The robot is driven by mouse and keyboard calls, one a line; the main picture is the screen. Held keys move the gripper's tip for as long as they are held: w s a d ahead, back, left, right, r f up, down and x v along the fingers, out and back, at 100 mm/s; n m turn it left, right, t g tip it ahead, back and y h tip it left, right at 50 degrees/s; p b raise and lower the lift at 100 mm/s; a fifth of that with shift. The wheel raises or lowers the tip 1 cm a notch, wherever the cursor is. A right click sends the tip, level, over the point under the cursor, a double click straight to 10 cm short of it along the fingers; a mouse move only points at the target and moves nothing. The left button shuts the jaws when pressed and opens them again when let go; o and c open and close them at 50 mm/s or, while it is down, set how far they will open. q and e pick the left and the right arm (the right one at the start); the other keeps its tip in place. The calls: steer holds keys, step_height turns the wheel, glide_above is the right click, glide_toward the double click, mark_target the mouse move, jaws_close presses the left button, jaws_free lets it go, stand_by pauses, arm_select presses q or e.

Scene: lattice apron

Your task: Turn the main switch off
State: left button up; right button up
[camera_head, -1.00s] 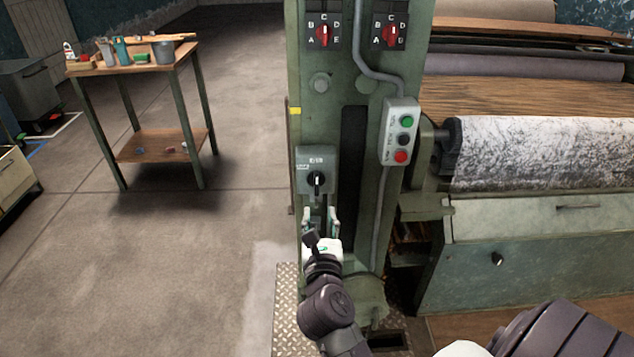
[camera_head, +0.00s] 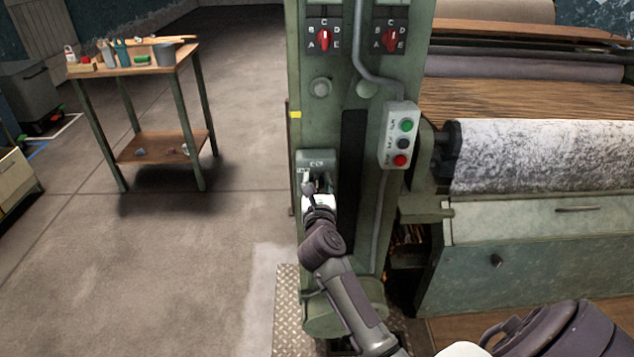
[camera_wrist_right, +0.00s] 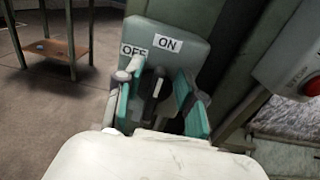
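The main switch is a grey-green box (camera_head: 316,158) on the front of the green machine column. The wrist view shows the box (camera_wrist_right: 193,42) with OFF and ON labels and a dark knob (camera_wrist_right: 153,88) below them. The knob leans slightly right, its upper end nearer the ON label. My right gripper (camera_head: 318,188) is in front of the switch and hides most of the knob in the head view. In the wrist view its teal-padded fingers (camera_wrist_right: 157,100) are open on either side of the knob, with gaps visible. My left gripper is not in view.
Two red selectors (camera_head: 323,40) are higher on the column. A large roller (camera_head: 540,153) is at the right. A workbench (camera_head: 130,66) stands at the left, with open floor between.

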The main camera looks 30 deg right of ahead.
steer(key=shift+c, duration=0.3)
jaws_close()
